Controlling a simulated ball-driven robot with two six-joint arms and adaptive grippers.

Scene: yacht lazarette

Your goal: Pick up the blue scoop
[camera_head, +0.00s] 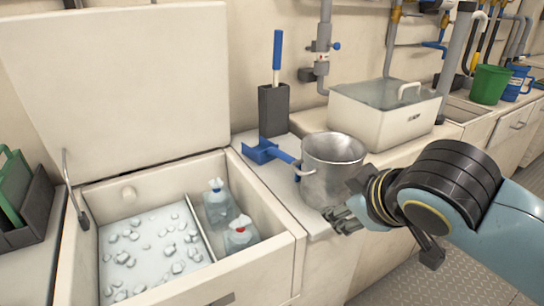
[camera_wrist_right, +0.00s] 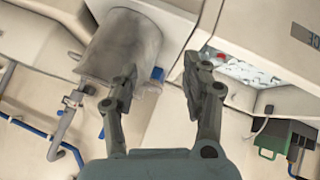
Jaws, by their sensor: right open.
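The blue scoop (camera_head: 262,151) lies on the white counter behind and left of a metal pot (camera_head: 332,165). Its handle runs right toward the pot, and its far end is hidden behind the pot. My right gripper (camera_head: 343,219) is in front of the pot, low by its near right side, apart from the scoop. In the right wrist view the right gripper (camera_wrist_right: 158,82) is open with nothing between its fingers. A small blue patch (camera_wrist_right: 157,73) beside the pot there may be part of the scoop. My left gripper is not in view.
An open ice chest (camera_head: 265,195) with ice and bottles stands at left, its lid raised. A dark holder (camera_head: 273,110) with a blue-handled tool stands behind the scoop. A lidded white bin (camera_head: 385,112) stands at right. A green bucket (camera_head: 490,84) is farther right.

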